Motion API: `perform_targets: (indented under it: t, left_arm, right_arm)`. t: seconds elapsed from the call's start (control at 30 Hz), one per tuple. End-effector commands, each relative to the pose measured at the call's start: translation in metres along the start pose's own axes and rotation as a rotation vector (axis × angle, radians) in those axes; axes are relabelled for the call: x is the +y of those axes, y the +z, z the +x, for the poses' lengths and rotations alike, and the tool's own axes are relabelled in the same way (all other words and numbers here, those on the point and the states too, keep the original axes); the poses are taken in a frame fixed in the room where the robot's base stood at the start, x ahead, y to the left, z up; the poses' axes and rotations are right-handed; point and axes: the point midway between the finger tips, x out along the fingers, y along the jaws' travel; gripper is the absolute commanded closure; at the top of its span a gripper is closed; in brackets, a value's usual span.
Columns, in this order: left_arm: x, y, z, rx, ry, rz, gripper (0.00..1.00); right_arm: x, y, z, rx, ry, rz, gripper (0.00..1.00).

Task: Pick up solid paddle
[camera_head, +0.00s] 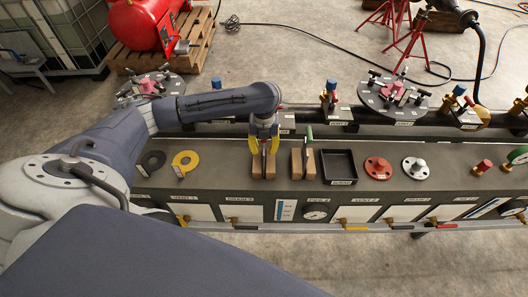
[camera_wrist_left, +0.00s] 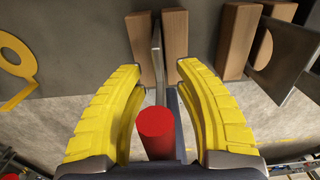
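A grey paddle (camera_wrist_left: 157,50) with a red handle (camera_wrist_left: 155,132) stands edge-on between two wooden blocks (camera_head: 262,168), which also show in the left wrist view (camera_wrist_left: 176,47). My left gripper (camera_head: 264,146) is over these blocks, pointing down. In the left wrist view its yellow fingers (camera_wrist_left: 160,72) are apart on either side of the red handle, with gaps visible. A second paddle with a green handle (camera_head: 309,132) stands in the neighbouring blocks to the right. My right gripper is not in view.
A black ring (camera_head: 152,162) and a yellow ring (camera_head: 184,160) lie left on the bench. A black tray (camera_head: 340,166), red flange (camera_head: 377,167) and white flange (camera_head: 414,167) are to the right. A pipe with valves (camera_head: 330,113) runs behind.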

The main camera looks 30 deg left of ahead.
Motion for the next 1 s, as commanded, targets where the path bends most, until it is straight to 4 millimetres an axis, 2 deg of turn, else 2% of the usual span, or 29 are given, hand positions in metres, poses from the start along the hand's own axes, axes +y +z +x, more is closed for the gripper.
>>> perform_targets:
  t: [0.13,0.43,1.0]
  left_arm:
    - [-0.0002,-0.0001,-0.0002,0.0,0.0,0.0,0.67]
    - [-0.0002,-0.0001,-0.0004,0.0,0.0,0.001,1.0]
    - [-0.0003,0.0004,-0.0012,-0.001,-0.001,0.0,1.0]
  right_arm:
    - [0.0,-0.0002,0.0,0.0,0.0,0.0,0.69]
    - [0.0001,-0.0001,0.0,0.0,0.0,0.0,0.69]
    - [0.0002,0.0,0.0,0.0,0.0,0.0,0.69]
